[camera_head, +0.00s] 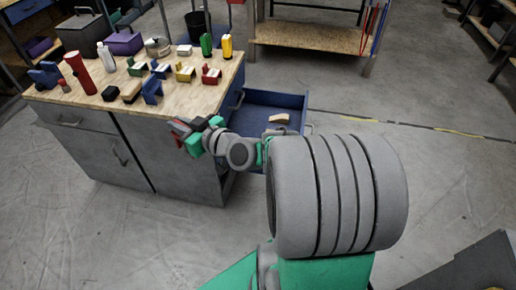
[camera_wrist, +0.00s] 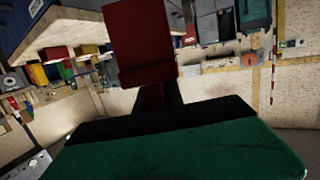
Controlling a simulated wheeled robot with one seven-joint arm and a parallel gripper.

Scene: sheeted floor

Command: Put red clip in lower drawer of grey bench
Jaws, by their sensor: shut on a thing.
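My gripper (camera_head: 187,130) is shut on a red clip (camera_head: 180,124) beside the grey bench's front right edge. In the wrist view the red clip (camera_wrist: 140,45) stands up from between the dark fingers. The grey bench (camera_head: 150,155) has a wooden top crowded with objects. A blue drawer (camera_head: 262,98) is pulled out from its right side, below another blue front (camera_head: 232,97) that looks closed. A small tan block (camera_head: 279,118) lies inside the open drawer. My arm hides part of the drawer's near side.
The bench top holds coloured clips, including another red one (camera_head: 211,76), a red bottle (camera_head: 78,70), a white bottle (camera_head: 105,56), and a green (camera_head: 206,44) and a yellow upright object (camera_head: 227,45). A wooden-shelved rack (camera_head: 305,36) stands behind. The floor right of the drawer is clear.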

